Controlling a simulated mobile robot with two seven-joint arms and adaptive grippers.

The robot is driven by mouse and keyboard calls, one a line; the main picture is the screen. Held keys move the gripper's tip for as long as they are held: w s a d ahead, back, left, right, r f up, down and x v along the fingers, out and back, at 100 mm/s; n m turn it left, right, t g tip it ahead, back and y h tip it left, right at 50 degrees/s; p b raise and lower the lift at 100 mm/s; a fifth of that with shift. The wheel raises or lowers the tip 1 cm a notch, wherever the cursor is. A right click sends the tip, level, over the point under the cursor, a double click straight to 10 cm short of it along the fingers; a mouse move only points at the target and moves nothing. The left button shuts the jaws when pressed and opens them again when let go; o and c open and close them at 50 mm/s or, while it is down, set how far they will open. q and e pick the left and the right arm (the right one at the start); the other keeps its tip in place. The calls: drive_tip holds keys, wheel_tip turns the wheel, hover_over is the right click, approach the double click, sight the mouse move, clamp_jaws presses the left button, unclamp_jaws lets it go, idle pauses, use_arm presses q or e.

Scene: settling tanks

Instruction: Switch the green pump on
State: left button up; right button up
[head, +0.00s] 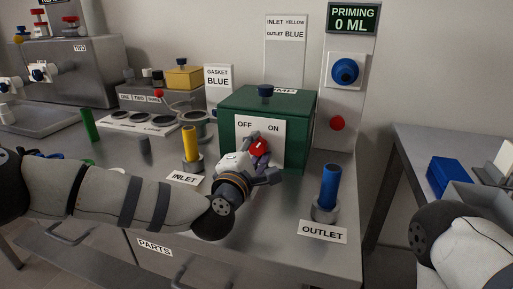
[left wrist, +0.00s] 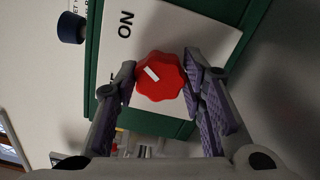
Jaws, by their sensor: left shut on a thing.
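The green pump (head: 298,115) is a green box on the bench with a white plate (head: 242,133) marked OFF and ON. A red knob (head: 259,146) sits on the plate; it also shows in the left wrist view (left wrist: 161,84), with a white mark slanting to its upper left there. My left gripper (head: 262,160) is at the plate, shut on the red knob, one finger on each side in the left wrist view (left wrist: 160,88). Part of my right arm shows at the lower right; its gripper is out of view.
A yellow INLET tube (head: 190,143) and a blue OUTLET tube (head: 329,186) stand either side of my left gripper. A panel (head: 353,17) reads PRIMING 0 ML, above a blue knob (head: 345,70) and a red button (head: 337,123). A second table stands at right.

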use_arm(q)
drive_tip(key=shift+m, duration=0.3)
drive_tip(key=o, duration=1.1)
drive_tip(key=shift+o, duration=0.2)
drive_tip(key=v, duration=1.2)
